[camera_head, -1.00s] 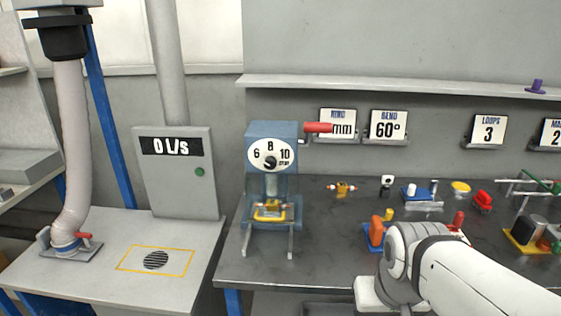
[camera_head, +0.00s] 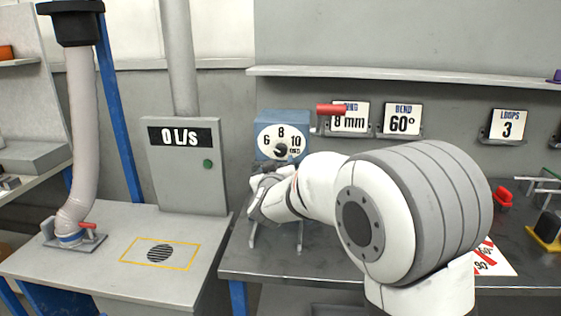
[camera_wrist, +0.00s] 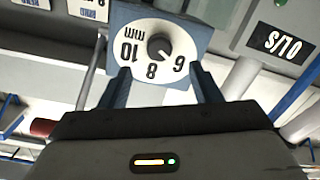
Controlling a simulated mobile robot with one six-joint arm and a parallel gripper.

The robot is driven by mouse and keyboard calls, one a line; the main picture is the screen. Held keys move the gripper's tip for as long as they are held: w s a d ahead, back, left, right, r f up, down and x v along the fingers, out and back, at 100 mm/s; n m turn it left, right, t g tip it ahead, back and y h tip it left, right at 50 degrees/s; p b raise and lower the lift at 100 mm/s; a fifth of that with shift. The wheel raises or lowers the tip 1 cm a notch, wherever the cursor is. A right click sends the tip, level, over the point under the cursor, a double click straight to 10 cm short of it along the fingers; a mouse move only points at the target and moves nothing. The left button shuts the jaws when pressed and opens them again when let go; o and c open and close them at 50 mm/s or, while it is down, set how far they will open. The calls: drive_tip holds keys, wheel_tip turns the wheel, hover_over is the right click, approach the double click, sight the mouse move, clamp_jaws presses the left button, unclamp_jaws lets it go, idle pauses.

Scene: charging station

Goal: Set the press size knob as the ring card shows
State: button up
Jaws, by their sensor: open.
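The blue press (camera_head: 284,117) stands at the left of the dark bench, with a white oval dial (camera_head: 265,152) marked 6, 8 and 10. Its dark size knob (camera_head: 281,150) shows upside down in the wrist view (camera_wrist: 159,46), where its pale mark appears turned toward 6. The ring card (camera_head: 350,121) on the wall reads 8 mm. My gripper (camera_head: 263,181) is in front of the press, just below the dial. In the wrist view my gripper (camera_wrist: 160,70) is open, its two fingers apart in front of the dial, with nothing between them. My arm hides much of the lower press.
A red press handle (camera_head: 331,110) sticks out beside the ring card. The bend card (camera_head: 402,120) reads 60° and the loops card (camera_head: 508,126) reads 3. A grey box (camera_head: 183,190) reading 0 L/s stands left of the press. My arm covers much of the bench.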

sight(280, 152)
drive_tip(key=shift+h, duration=0.3)
drive_tip(key=w, duration=0.8)
drive_tip(key=shift+w+f, duration=0.1)
drive_tip(key=c, duration=0.9)
drive_tip(key=shift+a, duration=0.15)
drive_tip(key=shift+c, duration=0.4)
